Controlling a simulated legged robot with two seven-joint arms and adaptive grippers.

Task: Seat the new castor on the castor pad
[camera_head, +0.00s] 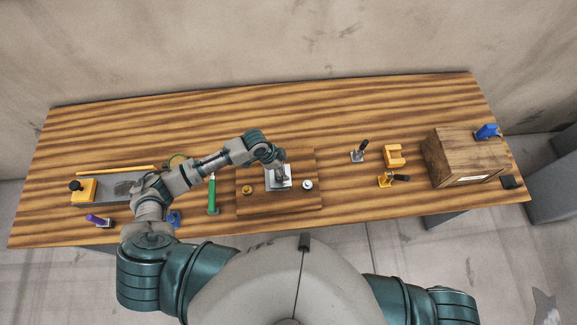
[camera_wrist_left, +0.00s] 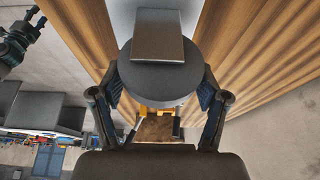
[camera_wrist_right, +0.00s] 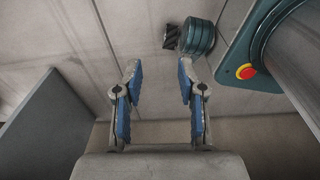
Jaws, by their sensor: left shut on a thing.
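My left gripper (camera_head: 281,168) is over the wooden board at the middle of the table. In the left wrist view its fingers (camera_wrist_left: 162,92) are shut on the sides of a dark grey round wheel with a square grey plate, which looks like the new castor (camera_wrist_left: 157,45). A light grey square plate, likely the castor pad (camera_head: 270,185), lies on the board under the gripper. The gripper partly hides it, and I cannot tell whether the castor touches it. My right gripper (camera_wrist_right: 158,82) is open and empty in the right wrist view, outside the head view.
The wooden board (camera_head: 243,207) carries a brass knob (camera_head: 247,189) and a white round piece (camera_head: 307,185). A green-handled tool (camera_head: 212,196) lies to its left. The table's back strip is clear.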

